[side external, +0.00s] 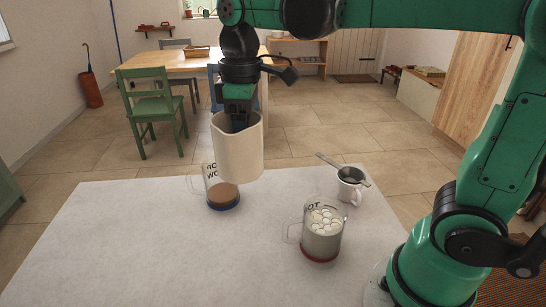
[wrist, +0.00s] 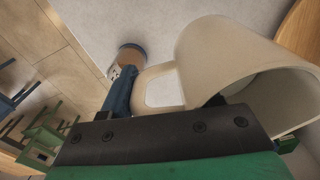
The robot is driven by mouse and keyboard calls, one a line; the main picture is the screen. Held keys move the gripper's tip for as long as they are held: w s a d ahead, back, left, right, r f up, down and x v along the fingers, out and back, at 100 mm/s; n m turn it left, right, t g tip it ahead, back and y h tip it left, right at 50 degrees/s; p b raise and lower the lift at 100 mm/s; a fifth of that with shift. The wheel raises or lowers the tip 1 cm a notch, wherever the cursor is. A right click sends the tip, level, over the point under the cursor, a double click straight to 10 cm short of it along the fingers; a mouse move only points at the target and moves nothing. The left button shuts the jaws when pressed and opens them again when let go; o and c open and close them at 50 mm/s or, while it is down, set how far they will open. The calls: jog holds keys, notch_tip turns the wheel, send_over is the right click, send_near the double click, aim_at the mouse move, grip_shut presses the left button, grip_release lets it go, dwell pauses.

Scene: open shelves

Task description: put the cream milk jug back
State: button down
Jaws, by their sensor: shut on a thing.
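The cream milk jug (side external: 237,148) hangs in my gripper (side external: 238,112) above the table, close to upright. In the wrist view the jug (wrist: 225,55) fills the right half, with its handle towards the left. My gripper (wrist: 205,108) is shut on it; the exact contact is partly hidden. In the side view the jug overlaps a clear mug with brown drink and a blue base (side external: 222,195), which stands on the table. That mug also shows in the wrist view (wrist: 131,56), left of the jug and apart from it.
A clear mug with white pieces and a red base (side external: 321,238) stands at the table's (side external: 150,260) front right. Behind it is a small white cup (side external: 349,187) with a strainer (side external: 342,169) across its top. The table's left side is clear.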

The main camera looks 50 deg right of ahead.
jog(key=r+n, duration=0.2)
send_over(217, 259)
jog(key=f, duration=0.1)
notch_tip(217, 259, down, 19)
jog(key=shift+f, duration=0.1)
dwell(0.3)
jog(key=shift+c, duration=1.1)
grip_release()
jog(key=shift+f, duration=0.1)
